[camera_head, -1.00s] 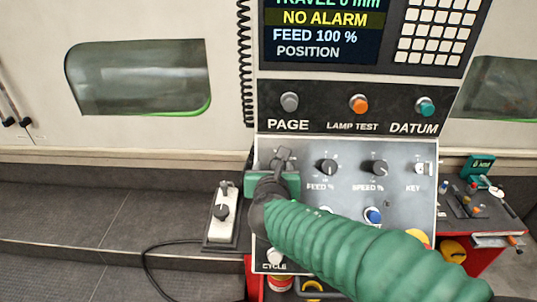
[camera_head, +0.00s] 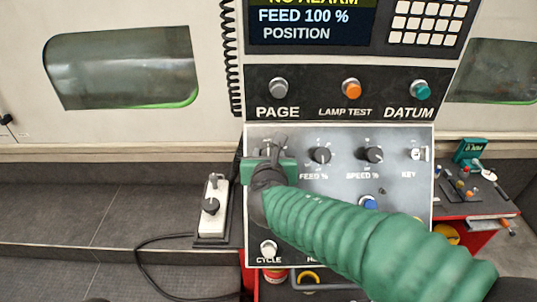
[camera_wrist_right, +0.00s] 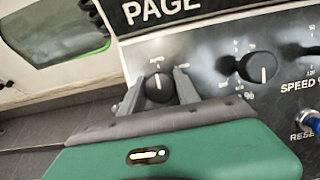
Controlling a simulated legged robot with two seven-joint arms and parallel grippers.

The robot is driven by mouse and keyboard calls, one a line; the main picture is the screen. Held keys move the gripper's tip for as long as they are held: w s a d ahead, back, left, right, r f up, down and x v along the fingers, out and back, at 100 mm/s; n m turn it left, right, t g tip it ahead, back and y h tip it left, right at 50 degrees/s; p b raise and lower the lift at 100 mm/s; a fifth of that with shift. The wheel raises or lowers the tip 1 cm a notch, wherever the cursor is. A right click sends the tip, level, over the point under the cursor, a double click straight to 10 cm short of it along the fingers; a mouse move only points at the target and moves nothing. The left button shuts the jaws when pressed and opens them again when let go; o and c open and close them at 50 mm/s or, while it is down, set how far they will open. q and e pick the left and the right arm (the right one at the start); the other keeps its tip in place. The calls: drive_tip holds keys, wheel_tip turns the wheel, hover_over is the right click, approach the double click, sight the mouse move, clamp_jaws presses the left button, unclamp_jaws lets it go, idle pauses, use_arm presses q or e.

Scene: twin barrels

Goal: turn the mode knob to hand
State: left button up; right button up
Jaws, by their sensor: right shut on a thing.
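The mode knob (camera_wrist_right: 158,88) is a round dark knob with a light pointer mark, at the upper left of the grey control panel. In the right wrist view it sits between the two grey fingers of my right gripper (camera_wrist_right: 160,88), which are shut on its sides. The pointer mark looks close to upright there; the small labels around it are too blurred to read. In the head view my right gripper (camera_head: 273,143) with its green body covers most of the knob. My left gripper is not in view.
The feed knob (camera_head: 320,155) and speed knob (camera_head: 373,155) stand right of my gripper, with a key switch (camera_head: 418,154) beyond. A blue button (camera_head: 369,202) lies below. A red cart (camera_head: 475,205) stands at right.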

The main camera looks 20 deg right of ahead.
clamp_jaws()
drive_tip(key=shift+f, duration=0.1)
drive_tip(key=shift+f+m+b, duration=0.1)
drive_tip(key=shift+m+b, duration=0.6)
drive_tip(key=shift+m, duration=0.2)
drive_tip(key=m+b, duration=0.1)
drive_tip(key=m, duration=0.1)
drive_tip(key=m+g+h+b, duration=0.1)
drive_tip(key=m+b, duration=0.1)
drive_tip(key=m, duration=0.1)
drive_tip(key=shift+h, duration=0.3)
drive_tip(key=m+g+b, duration=0.1)
drive_tip(key=m, duration=0.2)
drive_tip(key=shift+m+h+b, duration=0.3)
drive_tip(key=shift+h+b, duration=0.05)
drive_tip(key=shift+h, duration=0.05)
drive_tip(key=shift+m+g+b, duration=0.3)
drive_tip(key=shift+m+b, duration=0.2)
drive_tip(key=shift+m, duration=0.8)
